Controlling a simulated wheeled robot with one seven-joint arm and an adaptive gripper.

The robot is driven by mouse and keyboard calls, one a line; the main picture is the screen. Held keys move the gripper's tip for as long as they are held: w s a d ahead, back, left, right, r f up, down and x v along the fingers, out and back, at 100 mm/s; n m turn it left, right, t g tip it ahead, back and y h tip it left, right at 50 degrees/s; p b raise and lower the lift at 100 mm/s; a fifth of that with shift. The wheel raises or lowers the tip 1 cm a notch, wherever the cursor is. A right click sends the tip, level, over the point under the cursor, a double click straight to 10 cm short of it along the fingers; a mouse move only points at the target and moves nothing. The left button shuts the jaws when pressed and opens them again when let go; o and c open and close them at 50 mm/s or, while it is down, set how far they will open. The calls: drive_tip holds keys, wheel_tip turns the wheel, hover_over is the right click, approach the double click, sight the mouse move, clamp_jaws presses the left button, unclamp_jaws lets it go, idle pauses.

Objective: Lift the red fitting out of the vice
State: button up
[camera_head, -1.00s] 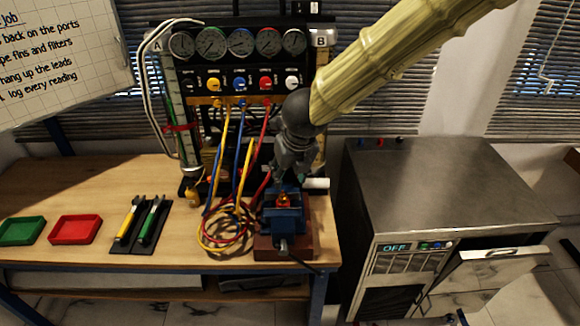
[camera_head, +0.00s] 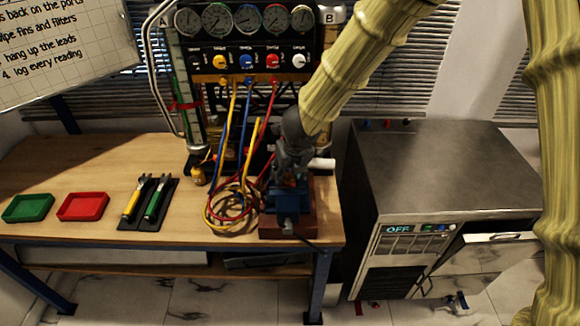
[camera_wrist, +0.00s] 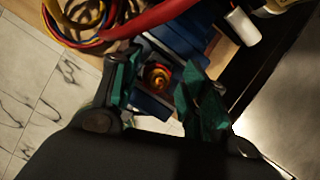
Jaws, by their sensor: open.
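The red fitting (camera_wrist: 158,77) sits in the blue vice (camera_wrist: 172,40); in the wrist view its round top with a brass-coloured centre shows between my fingers. My gripper (camera_wrist: 160,88) is open, with its green-padded fingers on either side of the fitting; I cannot tell whether they touch it. In the head view my gripper (camera_head: 291,172) is over the vice (camera_head: 285,203) and hides most of the fitting.
Coiled yellow, red and blue hoses (camera_head: 232,208) lie left of the vice and rise to the gauge panel (camera_head: 247,45). A white cylinder (camera_head: 321,164) lies behind right. A red tray (camera_head: 82,207), green tray (camera_head: 28,208) and tools (camera_head: 147,203) are left. A grey machine (camera_head: 440,180) stands right.

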drive_tip(key=shift+f, duration=0.1)
clamp_jaws()
drive_tip(key=c, duration=0.8)
unclamp_jaws()
clamp_jaws()
drive_tip(key=shift+w, duration=0.1)
drive_tip(key=shift+w+p, duration=0.4)
drive_tip(key=shift+p, duration=0.05)
drive_tip(key=shift+r, duration=0.4)
drive_tip(key=shift+r+p, duration=3.9)
drive_tip(key=shift+r, duration=0.15)
